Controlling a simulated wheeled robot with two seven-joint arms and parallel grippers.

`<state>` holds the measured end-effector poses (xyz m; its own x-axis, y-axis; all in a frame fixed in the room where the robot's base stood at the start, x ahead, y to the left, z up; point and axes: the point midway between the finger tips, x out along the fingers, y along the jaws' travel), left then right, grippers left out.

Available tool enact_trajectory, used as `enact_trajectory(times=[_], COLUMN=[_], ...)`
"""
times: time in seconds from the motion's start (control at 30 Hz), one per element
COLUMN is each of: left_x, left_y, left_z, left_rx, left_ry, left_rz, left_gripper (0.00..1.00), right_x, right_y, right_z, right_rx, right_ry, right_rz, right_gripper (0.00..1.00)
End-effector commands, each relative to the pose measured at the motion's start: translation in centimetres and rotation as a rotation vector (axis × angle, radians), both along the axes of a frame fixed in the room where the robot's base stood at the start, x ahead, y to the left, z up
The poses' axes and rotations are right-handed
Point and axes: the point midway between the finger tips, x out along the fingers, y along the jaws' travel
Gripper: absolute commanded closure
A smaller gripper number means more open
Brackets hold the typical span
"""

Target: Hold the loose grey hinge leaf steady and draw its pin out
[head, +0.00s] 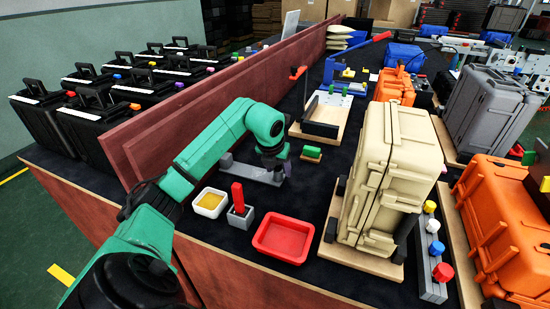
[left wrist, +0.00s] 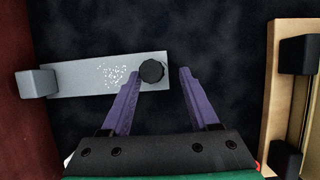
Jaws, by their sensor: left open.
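The grey hinge leaf (head: 252,173) lies flat on the dark table top, beside the dark red board. In the left wrist view the leaf (left wrist: 85,78) is a pale strip with white speckles, with a grey block (left wrist: 35,83) at its left end. A round black knob (left wrist: 152,71), possibly the pin's head, is at its right end. My left gripper (head: 276,165) is over that end. In the left wrist view its purple fingers (left wrist: 162,75) are open, with the knob between them, nearer the left finger. Contact cannot be told. My right gripper is not in view.
A bowl with yellow contents (head: 210,203), a grey holder with a red block (head: 239,213) and a red tray (head: 284,238) stand in front. The dark red board (head: 240,82) runs along the left. A beige case (head: 390,180) stands at right.

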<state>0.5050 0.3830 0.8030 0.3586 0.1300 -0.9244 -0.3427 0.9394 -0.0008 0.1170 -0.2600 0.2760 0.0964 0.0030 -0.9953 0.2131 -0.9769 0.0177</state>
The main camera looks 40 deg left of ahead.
Motion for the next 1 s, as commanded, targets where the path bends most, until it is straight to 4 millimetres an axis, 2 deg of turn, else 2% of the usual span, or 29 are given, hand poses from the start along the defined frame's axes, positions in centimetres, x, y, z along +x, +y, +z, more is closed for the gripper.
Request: enact_trajectory(times=[0.13, 0.4, 0.47, 0.5, 0.57, 0.6, 0.63, 0.67, 0.73, 0.77, 1.0], left_x=[0.6, 0.8, 0.8, 0.8, 0.8, 0.8, 0.8, 0.8, 0.8, 0.8, 0.8], left_y=[0.2, 0.3, 0.3, 0.3, 0.3, 0.3, 0.3, 0.3, 0.3, 0.3, 0.3], left_z=[-1.7, -2.0, -1.9, -1.9, -1.9, -1.9, -1.9, -1.9, -1.9, -1.9, -1.9], left_rx=[0.0, 0.002, 0.002, 0.002, 0.002, 0.002, 0.002, 0.001, 0.001, 0.001, 0.0], left_ry=[0.0, 0.0, 0.0, 0.0, 0.0, 0.0, 0.0, -0.001, -0.001, -0.001, -0.001], left_rz=[0.001, -0.001, -0.001, -0.001, -0.001, -0.001, -0.001, 0.0, 0.0, 0.0, 0.0], left_gripper=[0.39, 0.39, 0.58, 0.73, 0.96, 1.0, 1.0, 0.68, 0.95, 1.0, 1.0], right_x=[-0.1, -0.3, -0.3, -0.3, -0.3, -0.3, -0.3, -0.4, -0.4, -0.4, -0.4], right_y=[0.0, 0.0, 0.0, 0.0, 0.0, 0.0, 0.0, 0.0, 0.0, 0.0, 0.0], right_z=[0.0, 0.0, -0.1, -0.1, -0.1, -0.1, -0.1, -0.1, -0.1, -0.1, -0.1], right_rx=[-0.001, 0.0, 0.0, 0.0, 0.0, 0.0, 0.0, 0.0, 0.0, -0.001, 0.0], right_ry=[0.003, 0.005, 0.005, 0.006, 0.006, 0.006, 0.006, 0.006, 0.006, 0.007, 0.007], right_rz=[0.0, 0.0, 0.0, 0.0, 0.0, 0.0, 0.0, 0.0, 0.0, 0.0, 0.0], right_gripper=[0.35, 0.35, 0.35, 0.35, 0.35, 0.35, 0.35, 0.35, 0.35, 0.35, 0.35])
